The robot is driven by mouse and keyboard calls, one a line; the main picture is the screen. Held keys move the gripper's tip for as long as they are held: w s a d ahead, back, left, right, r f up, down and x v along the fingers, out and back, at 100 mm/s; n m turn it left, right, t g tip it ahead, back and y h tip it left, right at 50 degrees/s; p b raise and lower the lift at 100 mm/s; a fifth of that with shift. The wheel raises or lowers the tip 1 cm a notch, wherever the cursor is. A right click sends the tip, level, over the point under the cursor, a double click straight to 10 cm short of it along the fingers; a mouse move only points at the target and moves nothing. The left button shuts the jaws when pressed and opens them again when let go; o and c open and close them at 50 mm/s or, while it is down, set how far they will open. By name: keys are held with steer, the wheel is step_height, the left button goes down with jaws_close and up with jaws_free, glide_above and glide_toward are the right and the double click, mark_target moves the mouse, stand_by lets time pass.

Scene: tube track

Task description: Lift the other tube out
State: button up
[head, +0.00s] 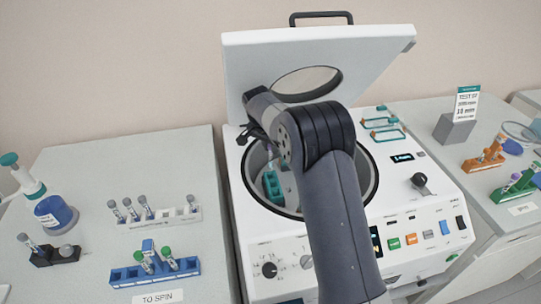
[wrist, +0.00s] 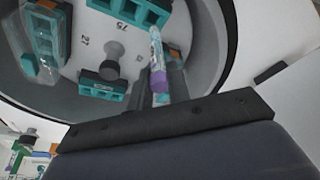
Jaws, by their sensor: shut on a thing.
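The centrifuge (head: 405,205) stands with its lid (head: 330,58) raised. My arm reaches into its bowl. In the wrist view, a tube with a purple cap (wrist: 158,75) and a pale labelled body is between the dark fingers of my gripper (wrist: 158,97), which is shut on it at the cap end. Its far end is beside a teal bucket (wrist: 128,10) of the rotor; I cannot tell whether it is still in a slot. Other teal buckets show at the left (wrist: 42,40) and near the hub (wrist: 102,87). In the head view my arm hides much of the bowl.
On the left bench are a blue rack (head: 155,273) with green-capped tubes, a white rack (head: 160,220), a black holder (head: 55,255) and a blue-labelled bottle (head: 55,215). On the right bench are an orange rack (head: 483,162) and a green rack (head: 515,188). The raised lid stands close behind my arm.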

steer(key=shift+r, duration=0.1)
steer(key=shift+r+p, duration=1.6)
steer(key=shift+r, duration=0.75)
steer(key=shift+f, duration=0.1)
